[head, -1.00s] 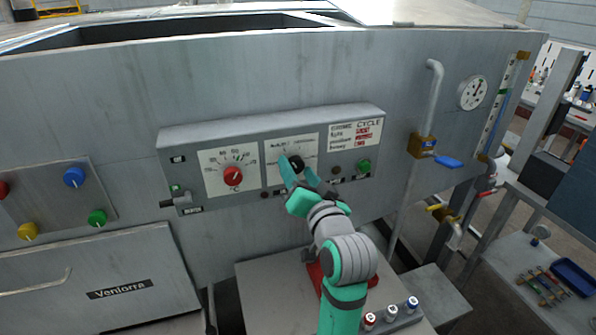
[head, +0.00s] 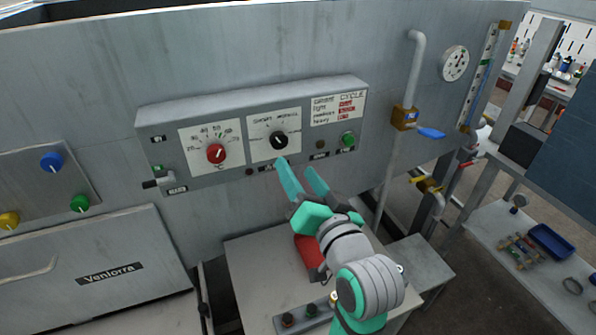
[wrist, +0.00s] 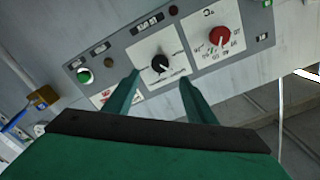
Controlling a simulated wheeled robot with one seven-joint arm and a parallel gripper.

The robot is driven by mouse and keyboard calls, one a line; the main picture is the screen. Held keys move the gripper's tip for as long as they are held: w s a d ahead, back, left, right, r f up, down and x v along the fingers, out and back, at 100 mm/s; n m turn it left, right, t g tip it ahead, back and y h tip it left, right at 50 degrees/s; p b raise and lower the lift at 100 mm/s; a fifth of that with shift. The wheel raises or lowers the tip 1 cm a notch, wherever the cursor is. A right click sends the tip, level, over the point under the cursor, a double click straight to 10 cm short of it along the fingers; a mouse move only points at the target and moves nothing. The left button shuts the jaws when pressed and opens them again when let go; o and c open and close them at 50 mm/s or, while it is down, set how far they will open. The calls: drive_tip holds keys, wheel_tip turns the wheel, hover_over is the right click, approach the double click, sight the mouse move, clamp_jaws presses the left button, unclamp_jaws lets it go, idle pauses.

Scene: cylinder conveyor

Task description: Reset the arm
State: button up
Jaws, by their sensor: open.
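My gripper (head: 301,174) is open and empty, with its two teal fingers apart. In the head view its fingertips are just below the black knob (head: 279,140) on the grey control panel (head: 352,100). In the wrist view the fingers (wrist: 158,85) point towards the panel, and the black knob (wrist: 160,63) shows between and beyond them. The fingers look clear of the knob. My arm is stretched forward over a light work surface.
A red knob (head: 216,153) and a green button (head: 348,139) flank the black knob. A pipe with a blue-handled valve (head: 431,133) stands to the right. A red object (head: 309,256) and a block with knobs (head: 303,318) lie under my arm.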

drive_tip(key=shift+f, duration=0.1)
drive_tip(key=s+f+m+h, duration=0.1)
drive_tip(key=s+f+h, duration=0.3)
drive_tip(key=f, duration=0.9)
drive_tip(key=s+f+m+h, duration=0.1)
drive_tip(key=s+f, duration=0.5)
drive_tip(key=f, duration=0.7)
drive_tip(key=s+a+f+n, duration=0.1)
drive_tip(key=s+f, duration=0.2)
drive_tip(key=s, duration=0.6)
drive_tip(key=s+a+f+n+g, duration=0.1)
drive_tip(key=s+f+n, duration=0.1)
drive_tip(key=s, duration=0.7)
drive_tip(key=s+a+f+n, duration=0.1)
drive_tip(key=s+f+n, duration=0.1)
drive_tip(key=s, duration=0.7)
drive_tip(key=shift+a+f+g+h, duration=0.3)
drive_tip(key=shift+f+g, duration=0.1)
drive_tip(key=shift+f, duration=0.45)
